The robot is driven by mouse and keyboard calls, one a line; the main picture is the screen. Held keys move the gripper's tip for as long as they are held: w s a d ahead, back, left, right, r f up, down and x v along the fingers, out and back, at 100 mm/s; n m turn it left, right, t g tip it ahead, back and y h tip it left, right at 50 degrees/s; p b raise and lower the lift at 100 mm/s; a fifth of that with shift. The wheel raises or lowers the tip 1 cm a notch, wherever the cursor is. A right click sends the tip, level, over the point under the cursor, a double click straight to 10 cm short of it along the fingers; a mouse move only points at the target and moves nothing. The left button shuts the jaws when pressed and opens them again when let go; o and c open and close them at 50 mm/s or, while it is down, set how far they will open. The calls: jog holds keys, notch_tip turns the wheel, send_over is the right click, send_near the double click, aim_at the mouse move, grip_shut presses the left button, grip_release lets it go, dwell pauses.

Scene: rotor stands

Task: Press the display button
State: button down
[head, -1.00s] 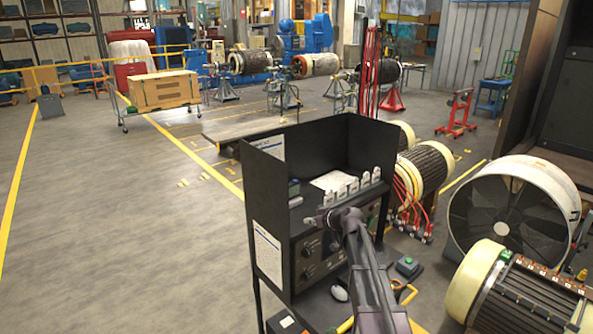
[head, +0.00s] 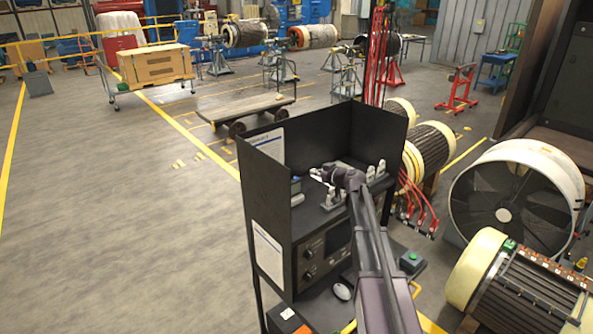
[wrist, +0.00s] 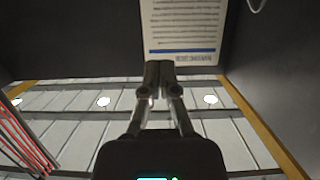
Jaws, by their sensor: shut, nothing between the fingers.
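A black control console has a front panel with a dark screen (head: 338,240) and knobs (head: 308,252) on its left. I cannot make out which control is the display button. My gripper (head: 318,173) is above the console's shelf, inside the black side walls, pointing left. In the wrist view my gripper (wrist: 160,70) is shut and empty, its fingers together. Beyond the fingers is a printed sheet (wrist: 182,25) on a dark wall. My arm covers the right part of the front panel.
Black walls (head: 275,150) enclose the shelf at left and back. Several pale insulators (head: 370,173) stand on it. A small box with a green button (head: 411,259) sits at lower right, near a motor (head: 525,285). A white mouse (head: 342,291) lies below the panel.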

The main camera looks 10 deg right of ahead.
aim_at(295, 178)
jog(key=shift+w+r, duration=0.1)
jog(key=shift+w, duration=0.3)
jog(key=b+x, duration=0.1)
jog(key=x, duration=0.2)
jog(key=b+x, duration=0.1)
jog(key=x, duration=0.3)
jog(key=b+x, duration=0.1)
jog(key=x, duration=0.2)
jog(key=shift+f+b, duration=0.35)
jog(key=shift+f, duration=0.1)
jog(key=shift+f+b, duration=1.5)
jog(key=shift+b, duration=0.05)
jog(key=shift+f, duration=0.1)
jog(key=shift+s+f+b, duration=0.1)
jog(key=shift+f+b, duration=0.6)
jog(key=shift+b, duration=0.1)
jog(key=shift+s+r, duration=0.1)
jog(key=shift+s, duration=0.2)
